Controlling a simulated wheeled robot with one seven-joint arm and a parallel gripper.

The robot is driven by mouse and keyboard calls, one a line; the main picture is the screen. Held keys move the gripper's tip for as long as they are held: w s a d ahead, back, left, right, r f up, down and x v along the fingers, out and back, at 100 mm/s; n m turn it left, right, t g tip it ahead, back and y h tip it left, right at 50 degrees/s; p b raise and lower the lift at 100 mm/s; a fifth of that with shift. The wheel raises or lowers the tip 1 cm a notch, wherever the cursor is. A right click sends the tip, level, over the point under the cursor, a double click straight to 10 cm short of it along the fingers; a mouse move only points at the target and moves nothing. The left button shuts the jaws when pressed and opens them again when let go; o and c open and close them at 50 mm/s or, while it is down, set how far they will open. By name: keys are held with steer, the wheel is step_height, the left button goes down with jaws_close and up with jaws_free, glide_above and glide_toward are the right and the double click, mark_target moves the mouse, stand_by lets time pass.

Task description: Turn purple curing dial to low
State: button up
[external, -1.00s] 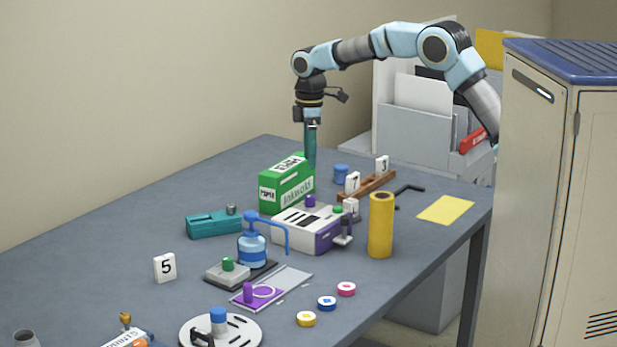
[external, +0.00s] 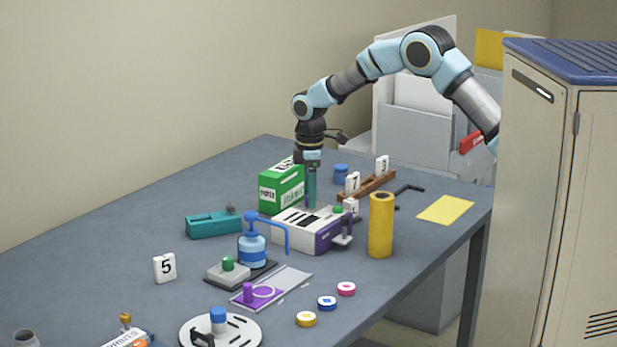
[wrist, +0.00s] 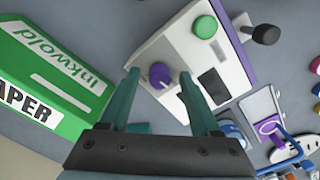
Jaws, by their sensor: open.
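The purple dial (wrist: 160,75) is a round knob on top of a white machine with a purple side (wrist: 185,45). The machine also shows in the external view (external: 287,234), where my fingers hide the dial. My gripper (wrist: 160,77) points down over the machine with its two teal fingers open. In the wrist view the fingertips lie on either side of the dial, with gaps between. In the external view the gripper (external: 311,206) reaches down to about the machine's top. I cannot tell whether the tips are level with the dial or just above. Low markings are not readable.
The green paper box (external: 281,190) stands close beside my fingers. The machine also has a green knob (wrist: 205,27) and a dark-knobbed lever (wrist: 266,33). A yellow roll (external: 381,226), a blue pump bottle (external: 252,247) and a wooden rack (external: 368,186) stand nearby.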

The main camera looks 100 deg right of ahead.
jaws_close()
stand_by(0.4)
steer(key=shift+m, duration=0.3)
steer(key=m, duration=0.5)
steer(key=shift+p, duration=0.35)
steer(key=m, duration=0.6)
steer(key=shift+p, duration=0.3)
jaws_free()
steer(key=shift+r, duration=0.1)
stand_by(0.3)
